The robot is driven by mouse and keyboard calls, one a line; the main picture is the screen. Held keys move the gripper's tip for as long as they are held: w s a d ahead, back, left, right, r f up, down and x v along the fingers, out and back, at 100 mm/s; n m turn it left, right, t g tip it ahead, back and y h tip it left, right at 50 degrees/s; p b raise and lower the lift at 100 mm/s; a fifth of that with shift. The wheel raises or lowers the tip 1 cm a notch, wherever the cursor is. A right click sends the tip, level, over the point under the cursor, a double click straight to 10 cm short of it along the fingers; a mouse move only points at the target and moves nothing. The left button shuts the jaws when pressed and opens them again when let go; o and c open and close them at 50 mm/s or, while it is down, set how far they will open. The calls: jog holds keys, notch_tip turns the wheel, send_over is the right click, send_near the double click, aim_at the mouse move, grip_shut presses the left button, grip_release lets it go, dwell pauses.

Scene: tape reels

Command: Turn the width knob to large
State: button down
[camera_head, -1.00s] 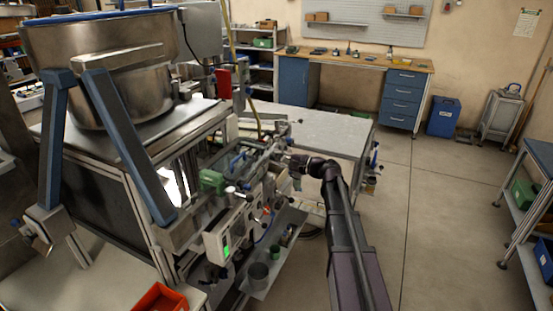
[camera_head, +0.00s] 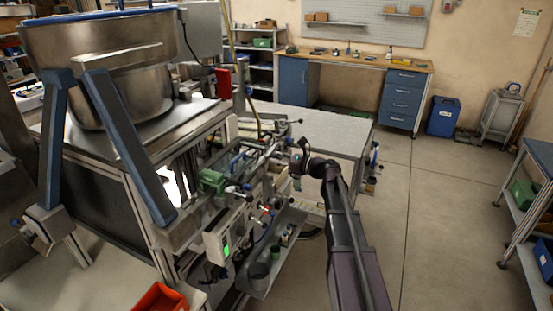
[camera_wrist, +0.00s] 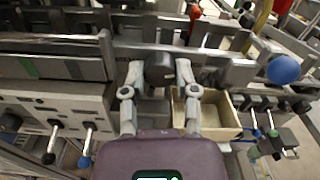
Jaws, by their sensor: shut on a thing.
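In the wrist view, a dark rounded knob (camera_wrist: 159,68) sits at the machine's metal rail. My gripper (camera_wrist: 160,77) has one grey finger on each side of the knob and is shut on it. No label or size marking on the knob is readable, so I cannot tell its setting. In the head view, my arm reaches the right side of the steel machine (camera_head: 100,165), and the wrist is beside its row of rails. The fingertips and the knob are too small or hidden to make out there.
In the wrist view, a cream open box (camera_wrist: 222,128) lies close to the right finger. In the head view, open floor (camera_head: 440,215) lies right of my arm.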

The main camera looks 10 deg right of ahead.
jog(key=shift+w+d+m, duration=0.1)
jog(key=shift+w+m, duration=0.05)
jog(key=shift+m, duration=1.95)
jog(key=shift+c, duration=1.9)
grip_release()
jog(key=v, duration=1.2)
